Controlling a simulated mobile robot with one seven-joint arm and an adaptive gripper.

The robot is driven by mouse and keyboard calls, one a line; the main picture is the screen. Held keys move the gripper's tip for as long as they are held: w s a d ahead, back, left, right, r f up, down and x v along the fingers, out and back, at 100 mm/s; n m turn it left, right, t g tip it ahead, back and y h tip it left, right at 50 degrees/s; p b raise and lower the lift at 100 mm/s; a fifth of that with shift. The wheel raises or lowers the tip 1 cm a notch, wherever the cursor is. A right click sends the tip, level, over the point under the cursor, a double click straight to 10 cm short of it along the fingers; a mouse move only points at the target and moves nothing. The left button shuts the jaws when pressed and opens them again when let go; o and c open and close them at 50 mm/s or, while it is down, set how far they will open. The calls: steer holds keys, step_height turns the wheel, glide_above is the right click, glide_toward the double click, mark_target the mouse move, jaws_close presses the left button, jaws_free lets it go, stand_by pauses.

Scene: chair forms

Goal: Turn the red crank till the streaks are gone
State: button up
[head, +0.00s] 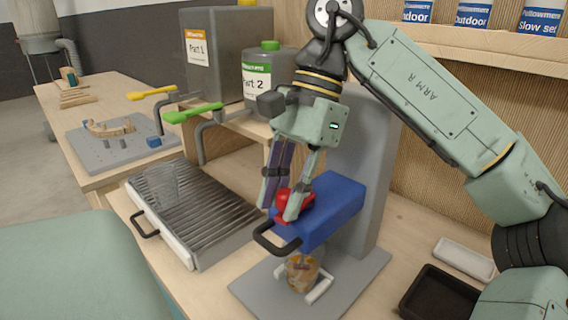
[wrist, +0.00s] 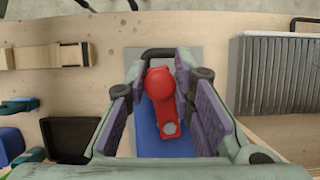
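The red crank (head: 294,200) sits on top of the blue mixer head (head: 334,206); in the wrist view the crank (wrist: 161,92) lies between my finger pads. My gripper (head: 281,207) is down around the crank from above. In the wrist view its fingers (wrist: 161,98) stand apart, with a gap visible on both sides of the crank's arm; whether a pad touches the knob is hard to tell. Below the head, a clear cup (head: 303,272) holds a tan and brown streaked mix. Much of the crank is hidden behind my fingers in the head view.
A black handle (head: 277,238) juts from the head's front. Jugs with yellow (head: 151,93) and green (head: 194,114) tap levers stand behind. A black tray (head: 440,294) and a white tray (head: 464,259) lie right.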

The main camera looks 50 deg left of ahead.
steer(key=o, duration=0.4)
steer(key=shift+r, duration=0.1)
steer(key=v, duration=0.7)
stand_by(0.3)
steer(key=shift+w, duration=0.1)
steer(key=shift+c, duration=0.4)
